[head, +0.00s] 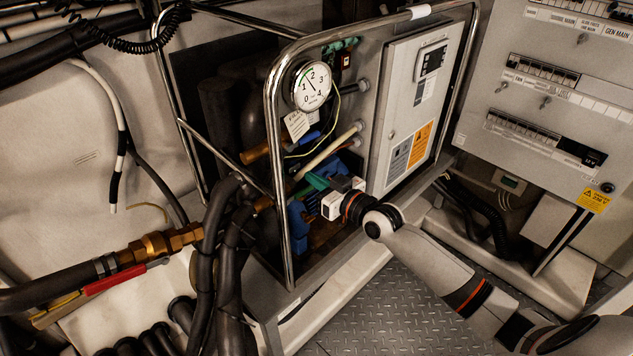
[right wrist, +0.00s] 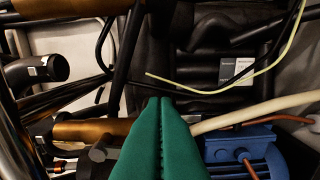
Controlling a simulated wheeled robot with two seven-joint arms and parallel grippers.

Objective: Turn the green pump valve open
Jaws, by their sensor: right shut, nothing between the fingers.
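My right gripper (head: 312,181) reaches into the open side of the chiller frame in the head view. Its two green fingers (right wrist: 163,102) are pressed together and empty in the right wrist view. A blue pump body (head: 298,222) sits below the fingers; a blue housing also shows at lower right in the wrist view (right wrist: 245,147). I cannot make out a green pump valve for certain; the fingers are green too and may hide it. A small green part (head: 341,45) shows high in the frame, behind the gauge. My left gripper is not in view.
A cream pipe (head: 328,153), a brass pipe (right wrist: 90,130) and a thin yellow wire (right wrist: 210,91) crowd the fingers. A red-handled valve (head: 115,278) is at left.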

